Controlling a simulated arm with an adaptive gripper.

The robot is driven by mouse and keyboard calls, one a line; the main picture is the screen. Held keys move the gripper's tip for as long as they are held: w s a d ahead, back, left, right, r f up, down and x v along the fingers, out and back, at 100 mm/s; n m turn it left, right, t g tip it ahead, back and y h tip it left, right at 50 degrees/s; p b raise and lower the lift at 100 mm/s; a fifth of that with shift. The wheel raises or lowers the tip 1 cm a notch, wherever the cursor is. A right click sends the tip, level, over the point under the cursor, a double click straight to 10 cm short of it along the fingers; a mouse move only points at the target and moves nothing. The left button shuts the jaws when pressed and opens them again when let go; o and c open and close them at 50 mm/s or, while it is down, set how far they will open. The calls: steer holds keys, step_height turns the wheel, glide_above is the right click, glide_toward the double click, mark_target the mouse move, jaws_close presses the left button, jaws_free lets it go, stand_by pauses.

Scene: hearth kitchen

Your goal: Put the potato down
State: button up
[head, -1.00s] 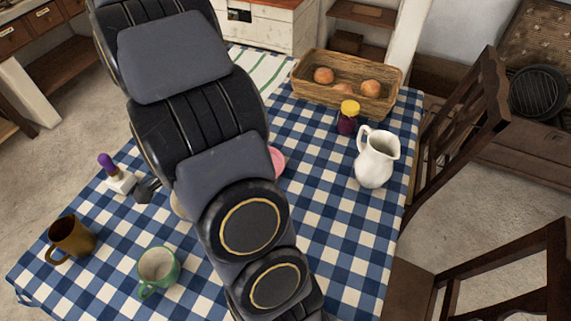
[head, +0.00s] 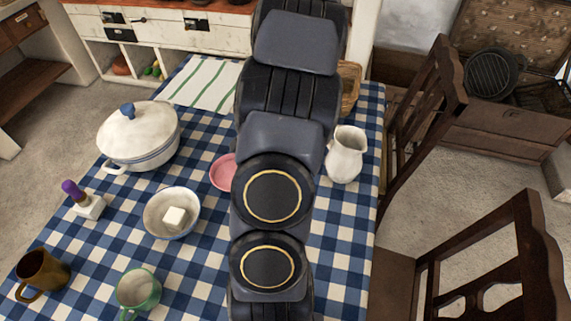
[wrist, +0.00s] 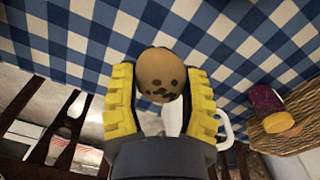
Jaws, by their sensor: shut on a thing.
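The potato (wrist: 160,70) is a round brown lump with dark specks in the wrist view. My gripper (wrist: 160,84) has its two yellow ridged fingers shut on the potato, one on each side. The blue-and-white checked tablecloth (wrist: 75,35) shows beyond the potato; I cannot tell the gap between them. In the head view my arm hides the gripper and the potato.
A white jug (head: 346,155) stands right of my arm. Left are a lidded pot (head: 140,135), a bowl (head: 160,226) with a white block, a pink dish (head: 222,172) and mugs (head: 42,274).

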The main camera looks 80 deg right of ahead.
steer(key=d, duration=0.1)
steer(key=w+d+f, duration=0.1)
steer(key=d, duration=0.1)
steer(key=d+f, duration=0.1)
steer(key=d, duration=0.1)
steer(key=shift+w+d+f, duration=0.1)
steer(key=shift+w+f, duration=0.1)
steer(key=d+f, duration=0.2)
steer(key=f, duration=0.1)
steer(key=w+d+f, duration=0.1)
steer(key=d+f, duration=0.2)
steer(key=shift+w+d+f, duration=0.1)
steer(key=shift+d+f, duration=0.05)
steer(key=shift+f, duration=1.45)
steer(key=o, duration=1)
steer(key=shift+f, duration=0.15)
step_height(320, 180, up, 12)
steer(key=shift+r, duration=0.2)
